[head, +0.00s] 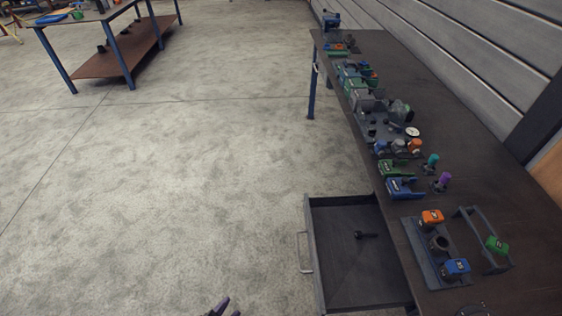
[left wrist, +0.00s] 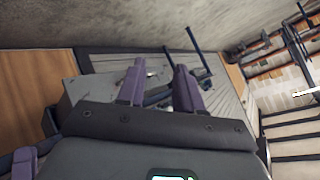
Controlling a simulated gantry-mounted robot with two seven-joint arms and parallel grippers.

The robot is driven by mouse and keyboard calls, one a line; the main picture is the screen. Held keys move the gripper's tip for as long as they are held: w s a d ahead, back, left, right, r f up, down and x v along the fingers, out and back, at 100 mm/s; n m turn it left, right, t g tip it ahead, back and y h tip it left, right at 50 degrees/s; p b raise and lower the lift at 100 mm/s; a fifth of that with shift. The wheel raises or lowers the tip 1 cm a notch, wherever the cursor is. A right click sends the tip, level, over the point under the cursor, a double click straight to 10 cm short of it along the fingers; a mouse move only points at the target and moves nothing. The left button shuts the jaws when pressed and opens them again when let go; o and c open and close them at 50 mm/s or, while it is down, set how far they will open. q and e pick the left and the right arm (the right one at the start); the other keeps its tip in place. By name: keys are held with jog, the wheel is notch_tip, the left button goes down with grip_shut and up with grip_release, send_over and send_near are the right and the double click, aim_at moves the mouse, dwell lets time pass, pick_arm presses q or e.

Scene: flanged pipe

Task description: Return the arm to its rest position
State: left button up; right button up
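An open drawer (head: 340,215) holds a small black part (head: 366,235) and juts from the bench. Several fixtures and coloured parts line the bench, including a grey block with an orange part (head: 432,217). Another table (head: 92,35) stands far left. The floor between is clear.

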pick_arm(q)
jog(key=s+a+r+n+g+y, duration=0.3)
jog(key=s+a+n+g, duration=0.3)
jog(key=s+a+n, duration=0.25)
notch_tip(320, 180, up, 37)
jog(key=s+n+p, duration=0.1)
jog(key=p, duration=3.7)
notch_tip(320, 180, down, 58)
jog(key=b, duration=5.8)
jog(key=shift+d+b, duration=0.2)
jog(key=shift+b, duration=0.1)
